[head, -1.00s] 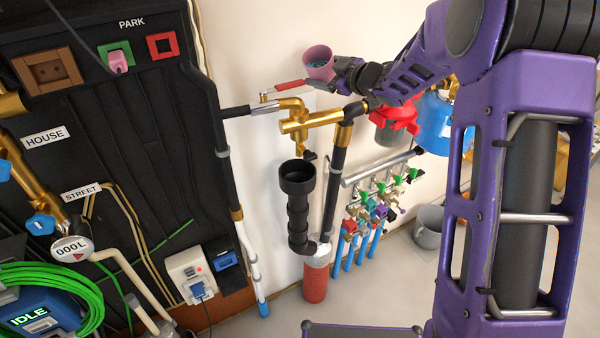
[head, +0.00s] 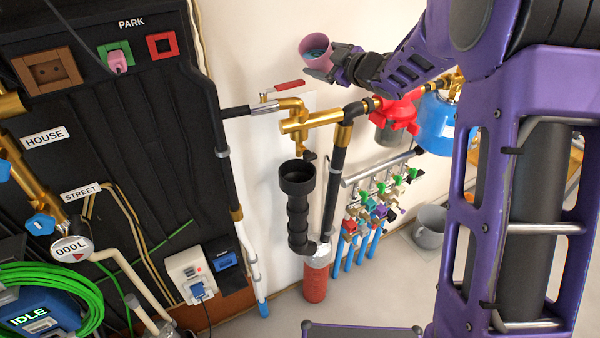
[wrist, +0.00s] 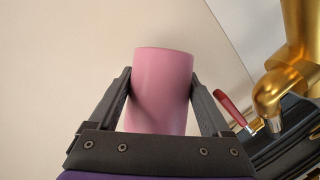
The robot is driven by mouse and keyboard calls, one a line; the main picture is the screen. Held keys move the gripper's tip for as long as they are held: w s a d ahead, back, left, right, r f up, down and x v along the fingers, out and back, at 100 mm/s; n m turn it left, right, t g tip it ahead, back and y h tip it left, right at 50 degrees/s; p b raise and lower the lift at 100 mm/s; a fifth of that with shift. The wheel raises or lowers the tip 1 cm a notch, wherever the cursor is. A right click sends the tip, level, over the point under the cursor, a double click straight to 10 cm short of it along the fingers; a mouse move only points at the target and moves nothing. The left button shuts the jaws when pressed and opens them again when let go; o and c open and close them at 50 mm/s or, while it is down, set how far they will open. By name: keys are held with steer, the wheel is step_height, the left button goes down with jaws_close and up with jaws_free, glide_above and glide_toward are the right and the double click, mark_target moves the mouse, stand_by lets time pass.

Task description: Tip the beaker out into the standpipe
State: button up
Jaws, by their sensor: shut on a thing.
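In the wrist view the beaker (wrist: 161,90) stands between the two fingers of my gripper (wrist: 160,105). The black standpipe (head: 297,178) has a wide open cup at its top. It stands lower in the head view, below the brass valve, and the beaker is well above it and apart from it.
A brass tap (head: 310,120) with a red lever (head: 290,85) lies between the beaker and the standpipe in the head view. A red filter (head: 393,112) and a blue tank (head: 436,120) are to the right. A black panel (head: 140,150) fills the left.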

mark_target(324, 60)
steer(key=shift+s+r+n+t, duration=0.1)
steer(key=shift+r+n+t, duration=0.25)
steer(key=shift+n, duration=0.35)
stand_by(0.4)
steer(key=shift+f+n, duration=0.3)
steer(key=shift+f, duration=0.2)
steer(key=shift+f+t+y+b, duration=0.2)
steer(key=shift+t+y+b, duration=0.1)
steer(key=shift+b, duration=0.3)
steer(key=shift+f+n+b, duration=0.3)
steer(key=shift+n+b, duration=0.1)
steer(key=shift+b, duration=0.3)
steer(key=shift+s+a+r+n+t+y+b, duration=0.15)
steer(key=shift+r+n+t+b, duration=0.3)
steer(key=shift+n+b, duration=0.55)
steer(key=shift+w+d+r+n+t+y+b, duration=0.15)
steer(key=shift+r+n+b, duration=0.35)
steer(key=shift+b, duration=0.85)
steer(key=shift+s+a+r+n+t+y+b, duration=0.15)
steer(key=shift+s+a+r+n+y+b, duration=0.1)
steer(key=shift+s+n+b, duration=0.3)
steer(key=shift+s+a+r+n+t+y+b, duration=0.1)
steer(key=shift+s+a+r+n+y+b, duration=0.2)
steer(key=shift+b, duration=0.35)
steer(key=shift+n+b, duration=0.45)
steer(key=shift+b, duration=0.5)
steer(key=shift+r+n, duration=0.2)
steer(key=shift+n, duration=0.2)
